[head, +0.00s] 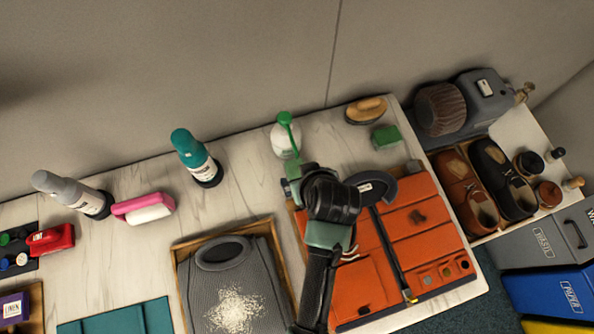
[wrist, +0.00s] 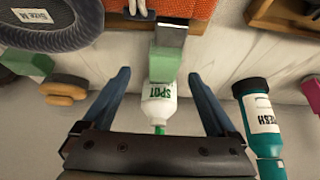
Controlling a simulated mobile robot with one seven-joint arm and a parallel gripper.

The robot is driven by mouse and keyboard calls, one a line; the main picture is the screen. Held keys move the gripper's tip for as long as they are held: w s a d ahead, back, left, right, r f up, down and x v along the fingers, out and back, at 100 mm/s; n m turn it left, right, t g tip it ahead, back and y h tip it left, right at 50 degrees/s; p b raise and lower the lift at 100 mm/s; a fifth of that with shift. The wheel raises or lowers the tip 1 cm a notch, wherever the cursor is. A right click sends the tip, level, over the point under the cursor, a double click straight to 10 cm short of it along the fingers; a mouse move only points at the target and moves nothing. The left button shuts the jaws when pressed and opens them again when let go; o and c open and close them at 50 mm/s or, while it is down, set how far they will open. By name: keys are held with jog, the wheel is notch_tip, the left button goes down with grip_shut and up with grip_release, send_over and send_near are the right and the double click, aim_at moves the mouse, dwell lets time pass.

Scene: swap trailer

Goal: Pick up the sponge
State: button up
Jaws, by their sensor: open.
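What looks like the sponge is a light green block with a dark grey part (wrist: 165,64). In the wrist view it lies ahead of my gripper (wrist: 158,77), between the lines of the two blue fingers, with clear gaps on both sides. In the head view its light green (head: 294,188) shows just left of my gripper (head: 303,180), partly hidden by my arm. My gripper is open and empty. A darker green block (head: 385,136) lies at the back right of the table; it also shows at the wrist view's left edge (wrist: 9,76).
The white SPOT bottle (head: 285,141) with a green nozzle stands close behind the sponge. A teal bottle (head: 195,157) is to its left. An orange organiser (head: 420,240) and a wooden-edged tray (head: 180,280) lie nearby. A brush (head: 366,110) sits at the back edge, before the wall.

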aim_at(298, 174)
jog(key=shift+a+x, duration=0.15)
jog(key=shift+x, duration=1)
jog(key=shift+a+x, duration=0.15)
jog(key=shift+x, duration=0.95)
jog(key=shift+r, duration=0.1)
grip_shut()
